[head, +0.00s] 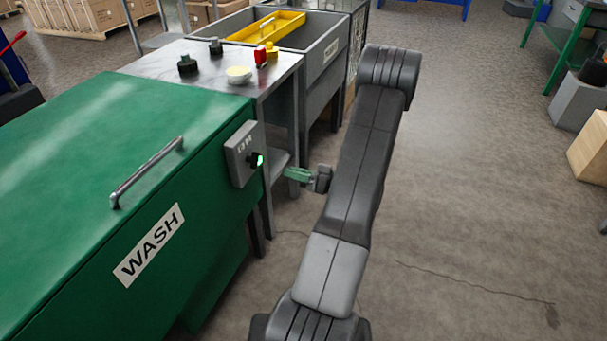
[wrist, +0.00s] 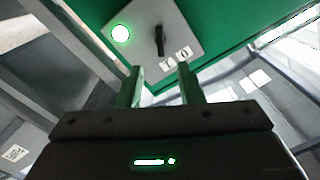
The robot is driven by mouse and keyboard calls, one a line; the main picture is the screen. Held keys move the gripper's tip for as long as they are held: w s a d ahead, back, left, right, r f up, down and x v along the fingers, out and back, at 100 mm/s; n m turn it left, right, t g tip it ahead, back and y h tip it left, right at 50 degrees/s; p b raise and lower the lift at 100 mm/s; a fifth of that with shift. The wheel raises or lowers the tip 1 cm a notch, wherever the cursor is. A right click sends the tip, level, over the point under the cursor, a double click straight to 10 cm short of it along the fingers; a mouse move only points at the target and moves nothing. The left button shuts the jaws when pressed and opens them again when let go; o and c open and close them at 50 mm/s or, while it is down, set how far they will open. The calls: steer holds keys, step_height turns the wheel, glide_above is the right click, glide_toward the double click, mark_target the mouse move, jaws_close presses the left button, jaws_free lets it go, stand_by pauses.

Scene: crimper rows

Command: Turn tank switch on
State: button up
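The green tank (head: 90,150) marked WASH fills the left of the head view. A grey switch box (head: 240,150) is on its right end. The box carries a black knob (head: 253,160) and a glowing green lamp (head: 260,160). In the wrist view, the switch plate (wrist: 185,30) shows the lit lamp (wrist: 120,34) and the black knob (wrist: 160,41), its lower end near two small white labels (wrist: 176,57). My gripper (head: 290,173) is to the right of the box, apart from it. In the wrist view, its green fingers (wrist: 163,85) are spread, empty, below the knob.
A metal handle (head: 147,172) sticks up from the tank lid. Behind the tank, a steel table (head: 165,65) holds dark knobs, a pale bowl (head: 238,74) and small red and yellow items. A grey sink (head: 325,50) with a yellow tray stands beyond.

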mark_target(255, 161)
steer(key=shift+v, duration=1.1)
steer(key=b+x, duration=0.1)
steer(key=x, duration=1.2)
steer(key=shift+a, duration=0.4)
steer(key=shift+w, duration=0.1)
